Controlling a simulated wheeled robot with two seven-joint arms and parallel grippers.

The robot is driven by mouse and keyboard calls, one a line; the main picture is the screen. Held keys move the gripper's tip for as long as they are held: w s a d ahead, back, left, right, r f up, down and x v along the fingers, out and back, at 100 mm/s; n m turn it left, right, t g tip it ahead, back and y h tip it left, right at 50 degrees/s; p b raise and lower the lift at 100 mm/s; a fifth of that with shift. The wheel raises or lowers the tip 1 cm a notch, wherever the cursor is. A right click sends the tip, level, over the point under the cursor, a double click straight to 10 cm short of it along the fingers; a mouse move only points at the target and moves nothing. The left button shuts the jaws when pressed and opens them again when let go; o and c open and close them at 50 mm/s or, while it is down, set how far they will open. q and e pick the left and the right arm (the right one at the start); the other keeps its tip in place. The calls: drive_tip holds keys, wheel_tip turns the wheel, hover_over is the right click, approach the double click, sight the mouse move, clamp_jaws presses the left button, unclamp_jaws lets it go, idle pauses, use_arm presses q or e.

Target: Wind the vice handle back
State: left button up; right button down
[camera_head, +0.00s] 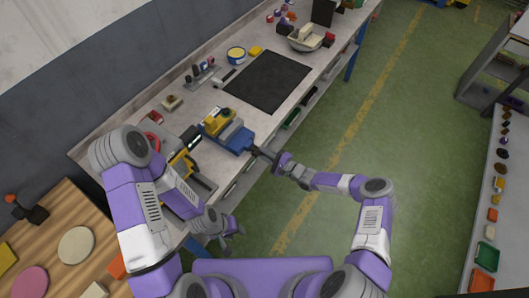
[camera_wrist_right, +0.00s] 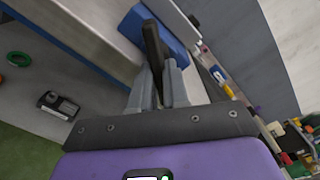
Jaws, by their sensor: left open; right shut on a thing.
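The blue vice (camera_head: 236,138) is on the workbench, with a yellow part (camera_head: 216,121) at its far end. Its dark handle (camera_head: 262,153) sticks out past the bench's front edge. In the right wrist view the blue vice body (camera_wrist_right: 172,38) is behind the dark handle (camera_wrist_right: 152,45). My right gripper (camera_head: 276,160) is shut on the handle, and its two fingers (camera_wrist_right: 158,88) flank the handle in the wrist view. My left gripper (camera_head: 232,232) is open and empty, low in front of the bench and apart from the vice.
A dark mat (camera_head: 269,80) lies on the bench beyond the vice. A yellow-and-black tool (camera_head: 180,165) is left of the vice, near my left arm. A wooden table (camera_head: 60,215) stands at lower left. The green floor (camera_head: 410,130) right of the bench is open.

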drive_tip(key=n, duration=0.2)
drive_tip(key=n+p, duration=0.1)
drive_tip(key=n, duration=0.1)
drive_tip(key=n+p, duration=0.1)
drive_tip(key=n, duration=0.1)
drive_tip(key=shift+w+a+r, duration=0.1)
drive_tip(key=shift+w+r, duration=0.05)
drive_tip(key=shift+r, duration=0.25)
idle(0.3)
drive_tip(key=c, duration=1.1)
unclamp_jaws()
drive_tip(key=shift+c, duration=0.2)
drive_tip(key=shift+f, duration=0.15)
drive_tip(key=v, duration=0.7)
